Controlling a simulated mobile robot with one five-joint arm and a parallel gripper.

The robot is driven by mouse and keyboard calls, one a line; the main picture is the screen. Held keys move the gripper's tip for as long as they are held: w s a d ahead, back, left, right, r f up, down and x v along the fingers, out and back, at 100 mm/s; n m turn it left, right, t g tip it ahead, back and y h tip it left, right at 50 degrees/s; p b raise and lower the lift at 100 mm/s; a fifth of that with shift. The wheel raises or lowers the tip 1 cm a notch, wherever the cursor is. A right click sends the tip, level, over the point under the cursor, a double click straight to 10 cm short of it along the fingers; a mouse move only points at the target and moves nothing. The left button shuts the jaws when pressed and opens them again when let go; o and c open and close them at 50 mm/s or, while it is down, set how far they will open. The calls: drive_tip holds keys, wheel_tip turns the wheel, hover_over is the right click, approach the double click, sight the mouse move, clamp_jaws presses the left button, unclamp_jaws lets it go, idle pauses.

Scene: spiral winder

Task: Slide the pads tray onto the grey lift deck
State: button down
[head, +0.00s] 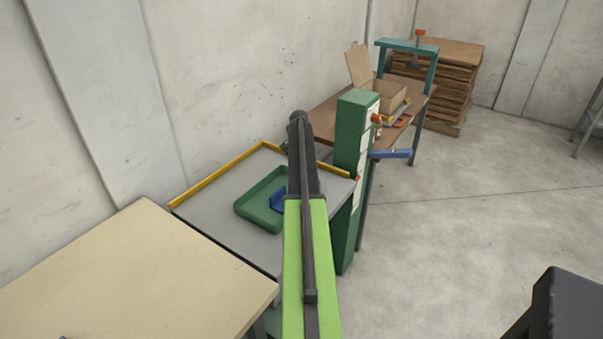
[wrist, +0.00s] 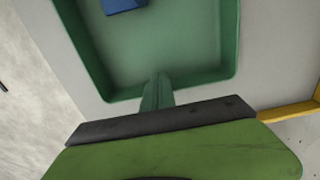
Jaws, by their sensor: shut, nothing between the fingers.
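The pads tray (head: 249,216) is a shallow green tray lying flat on the grey lift deck (head: 214,207). A blue pad (head: 278,200) is inside it, and my arm covers part of its right side. The wrist view shows the tray (wrist: 170,88) large, with the blue pad (wrist: 122,5) at the top edge. My gripper (wrist: 157,82) is shut and empty, its narrow tips at the tray's near wall; I cannot tell whether they touch it. In the head view my arm hides the gripper.
A yellow rim (head: 225,172) edges the deck. A cream table (head: 130,270) stands at the front left, next to the deck. A green column (head: 350,150) with a blue handle (head: 390,154) rises at the deck's right. A brown bench (head: 325,115) stands behind. Open floor (head: 450,220) lies right.

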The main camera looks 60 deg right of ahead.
drive_tip(key=shift+w+a, duration=0.1)
drive_tip(key=shift+a, duration=0.05)
drive_tip(key=shift+w+a, duration=0.1)
drive_tip(key=shift+a, duration=0.4)
drive_tip(key=a, duration=0.2)
drive_tip(key=shift+a, duration=0.35)
wheel_tip(320, 180, up, 10)
drive_tip(key=p, duration=1)
drive_tip(key=shift+s, duration=0.2)
